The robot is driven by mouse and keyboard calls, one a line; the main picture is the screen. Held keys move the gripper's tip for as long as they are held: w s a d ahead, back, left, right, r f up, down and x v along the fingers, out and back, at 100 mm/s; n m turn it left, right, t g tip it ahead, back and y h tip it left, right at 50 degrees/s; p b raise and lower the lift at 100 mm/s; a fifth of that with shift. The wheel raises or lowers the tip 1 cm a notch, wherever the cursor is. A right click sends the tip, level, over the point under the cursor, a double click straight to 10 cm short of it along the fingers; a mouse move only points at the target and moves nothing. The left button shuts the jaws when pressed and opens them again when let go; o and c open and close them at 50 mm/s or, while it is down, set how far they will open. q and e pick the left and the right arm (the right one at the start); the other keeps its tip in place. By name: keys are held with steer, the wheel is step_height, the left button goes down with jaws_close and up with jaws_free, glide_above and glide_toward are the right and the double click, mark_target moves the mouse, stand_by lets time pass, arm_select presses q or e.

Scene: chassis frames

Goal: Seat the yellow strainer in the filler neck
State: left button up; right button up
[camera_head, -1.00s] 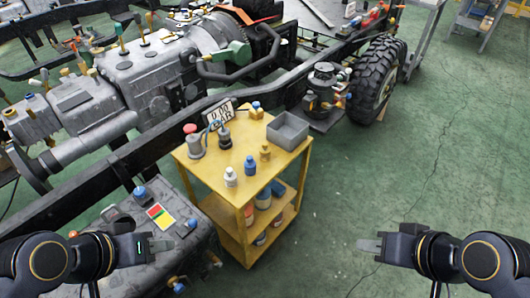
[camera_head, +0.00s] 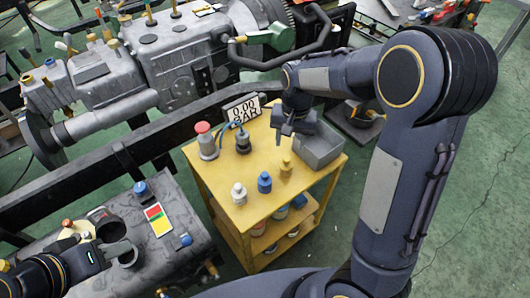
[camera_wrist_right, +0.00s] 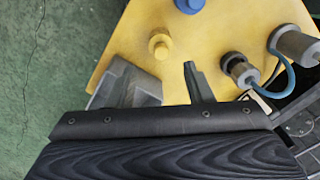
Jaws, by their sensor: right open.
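The yellow strainer (camera_head: 286,168) stands upright on the yellow cart top, behind a blue piece and a white piece. It also shows in the right wrist view (camera_wrist_right: 160,45), ahead of and between the fingers. A short grey round neck (camera_head: 128,260), likely the filler neck, rises from the dark tank at lower left. My left gripper (camera_head: 122,247) overlaps it in view; whether its fingers are open is unclear.
A grey open bin (camera_head: 322,148) sits at the cart's right corner, close to the right gripper. A blue piece (camera_head: 264,182), white piece (camera_head: 239,192) and red-topped cylinder (camera_head: 206,140) stand on the cart. A gauge sign (camera_head: 242,110) is at its back edge. Engine and frame rails lie behind.

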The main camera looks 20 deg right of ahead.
mark_target(287, 158)
steer(key=shift+w+a+f, duration=0.25)
steer(key=shift+w+f, duration=0.15)
steer(key=shift+w, duration=0.25)
steer(key=shift+w+f, duration=0.2)
steer(key=shift+f, duration=0.1)
steer(key=f, duration=0.7)
steer(key=shift+s+d+f, duration=0.1)
steer(key=shift+s+d, duration=0.15)
steer(key=shift+s, duration=0.1)
jaws_close()
